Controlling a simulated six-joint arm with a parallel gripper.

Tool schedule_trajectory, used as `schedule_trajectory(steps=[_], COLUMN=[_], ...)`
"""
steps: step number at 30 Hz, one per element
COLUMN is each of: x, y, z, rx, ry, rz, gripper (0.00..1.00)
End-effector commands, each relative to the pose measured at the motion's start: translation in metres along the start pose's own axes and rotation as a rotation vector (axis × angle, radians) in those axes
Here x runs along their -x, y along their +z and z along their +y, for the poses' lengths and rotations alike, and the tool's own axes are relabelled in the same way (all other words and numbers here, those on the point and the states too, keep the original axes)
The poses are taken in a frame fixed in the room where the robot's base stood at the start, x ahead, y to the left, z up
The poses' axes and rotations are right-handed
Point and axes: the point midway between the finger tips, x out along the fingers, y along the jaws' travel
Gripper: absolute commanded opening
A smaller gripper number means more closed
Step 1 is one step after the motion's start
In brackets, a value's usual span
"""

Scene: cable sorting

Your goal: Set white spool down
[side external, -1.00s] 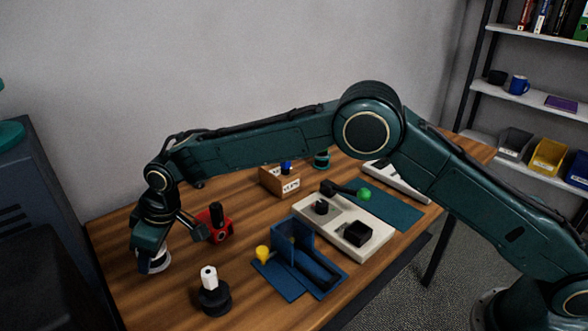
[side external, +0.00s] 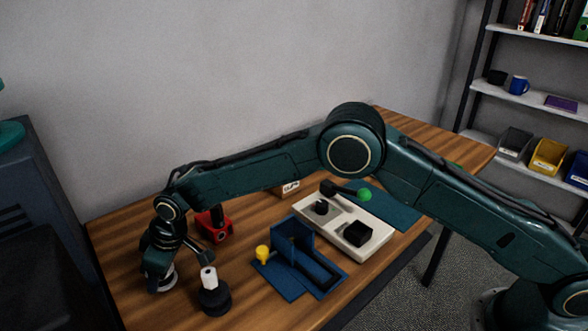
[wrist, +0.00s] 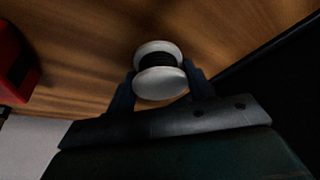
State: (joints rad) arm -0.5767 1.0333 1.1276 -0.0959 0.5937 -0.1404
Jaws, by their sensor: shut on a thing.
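The white spool (wrist: 160,84) has white flanges and a dark winding around its middle. In the wrist view it sits between the two fingers of my gripper (wrist: 159,70), which is shut on it. In the side view my gripper (side external: 161,278) points down at the table's left front part, and a white edge of the spool (side external: 170,282) shows below it. The rest of the spool is hidden there by the gripper. I cannot tell whether the spool touches the table.
A black stand with a white top (side external: 210,283) is close to the right of my gripper. A red fixture (side external: 219,231) is behind it. A blue fixture (side external: 297,262) and a pale tray (side external: 341,219) lie farther right. Bare wood (side external: 120,240) shows at left.

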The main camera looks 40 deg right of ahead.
Motion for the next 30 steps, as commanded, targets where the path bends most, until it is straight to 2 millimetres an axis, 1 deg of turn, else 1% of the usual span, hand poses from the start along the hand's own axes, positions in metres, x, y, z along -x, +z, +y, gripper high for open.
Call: schedule_trajectory(steps=[9, 10, 12, 13, 23, 30], x=[-0.002, -0.002, -0.002, -0.002, -0.001, 0.01], y=[0.001, 0.001, 0.001, 0.001, 0.001, -0.001], z=[0.0, 0.0, 0.0, 0.0, 0.0, 0.0], rx=[0.0, 0.0, 0.0, 0.0, 0.0, 0.0], ry=[0.0, 0.0, 0.0, 0.0, 0.0, 0.0], rz=[0.0, 0.0, 0.0, 0.0, 0.0, 0.001], gripper=[0.29, 0.57, 0.7, 0.75, 0.75, 0.75])
